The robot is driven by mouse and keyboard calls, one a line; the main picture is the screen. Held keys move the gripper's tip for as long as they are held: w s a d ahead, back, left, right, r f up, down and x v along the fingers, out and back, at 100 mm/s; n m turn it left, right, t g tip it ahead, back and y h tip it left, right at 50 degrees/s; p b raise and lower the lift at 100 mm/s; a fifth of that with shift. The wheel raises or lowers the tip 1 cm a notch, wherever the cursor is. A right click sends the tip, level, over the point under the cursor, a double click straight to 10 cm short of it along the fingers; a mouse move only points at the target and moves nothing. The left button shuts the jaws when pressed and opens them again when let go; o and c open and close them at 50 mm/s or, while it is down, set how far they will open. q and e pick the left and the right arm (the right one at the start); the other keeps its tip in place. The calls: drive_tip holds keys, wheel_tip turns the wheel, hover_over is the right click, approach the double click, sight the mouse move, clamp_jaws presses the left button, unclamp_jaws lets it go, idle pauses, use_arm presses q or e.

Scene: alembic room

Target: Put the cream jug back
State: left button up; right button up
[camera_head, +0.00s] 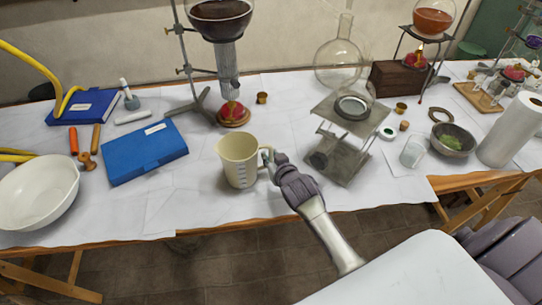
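The cream jug (238,165) stands upright near the front middle of the white-covered table, with measuring marks on its side and its handle to the right. My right gripper (268,160) reaches in from the lower right, with its fingertips at the jug's handle. The fingers are small and overlap the handle, so I cannot tell whether they are closed on it. My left gripper is not in view.
A blue box (145,153) and a white bowl (38,193) lie to the left. A metal stand with a glass flask (345,135) is close on the right. Behind the jug is a red-based burner (233,113). The table front below the jug is clear.

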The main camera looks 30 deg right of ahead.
drive_tip(key=shift+o, duration=0.6)
drive_tip(key=shift+r, duration=0.3)
drive_tip(key=v, duration=1.2)
